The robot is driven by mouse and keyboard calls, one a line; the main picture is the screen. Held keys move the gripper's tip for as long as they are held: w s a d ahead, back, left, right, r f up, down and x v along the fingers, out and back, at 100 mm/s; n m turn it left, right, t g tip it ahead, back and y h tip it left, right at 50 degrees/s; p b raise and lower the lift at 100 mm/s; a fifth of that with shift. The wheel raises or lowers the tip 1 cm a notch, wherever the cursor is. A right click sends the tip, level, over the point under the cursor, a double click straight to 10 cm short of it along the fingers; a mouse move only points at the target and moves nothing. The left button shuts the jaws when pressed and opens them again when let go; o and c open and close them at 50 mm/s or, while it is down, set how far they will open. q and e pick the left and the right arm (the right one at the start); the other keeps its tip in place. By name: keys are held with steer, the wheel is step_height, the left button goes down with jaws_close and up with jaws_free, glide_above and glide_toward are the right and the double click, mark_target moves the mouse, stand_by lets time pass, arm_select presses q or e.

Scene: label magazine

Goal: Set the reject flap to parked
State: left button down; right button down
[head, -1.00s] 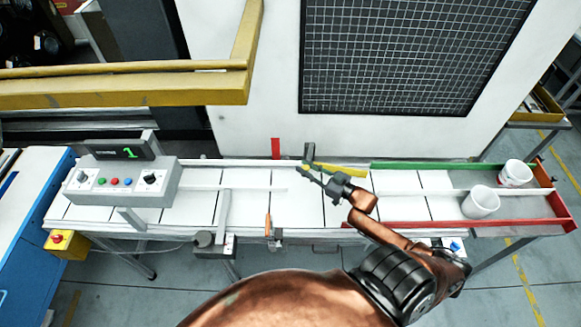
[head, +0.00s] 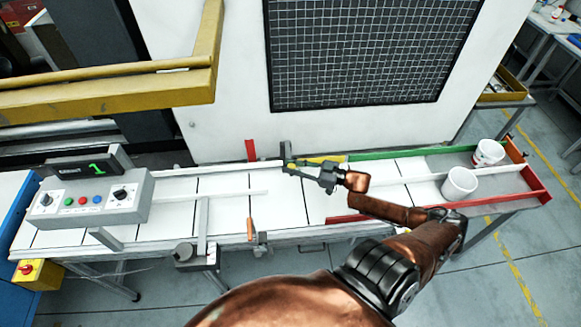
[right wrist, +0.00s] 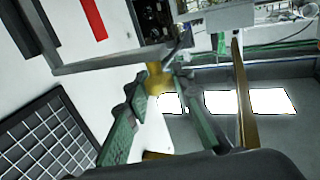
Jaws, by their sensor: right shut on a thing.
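The reject flap (head: 333,158) looks like a yellow bar at the back edge of the conveyor, beside a dark grey post. It lies nearly in line with the back rail, and the gripper partly hides it. My right gripper (head: 291,168) reaches in from the right, at the post end of the flap. In the right wrist view its green-padded fingers are closed around a small yellow handle (right wrist: 157,78). A yellow-brown bar (right wrist: 243,95), probably the flap, runs to the right of the fingers in that view. My left gripper is out of view.
A red upright tab (head: 250,150) stands left of the post. A control box (head: 90,200) with a display reading 1 is at the left. Two white cups (head: 459,184) stand at the right end, between green and red rails. The belt in front of my gripper is clear.

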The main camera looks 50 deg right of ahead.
steer(key=c, duration=1.7)
jaws_free()
steer(key=shift+s+d, duration=0.15)
steer(key=v, duration=1.2)
steer(key=shift+f, duration=0.1)
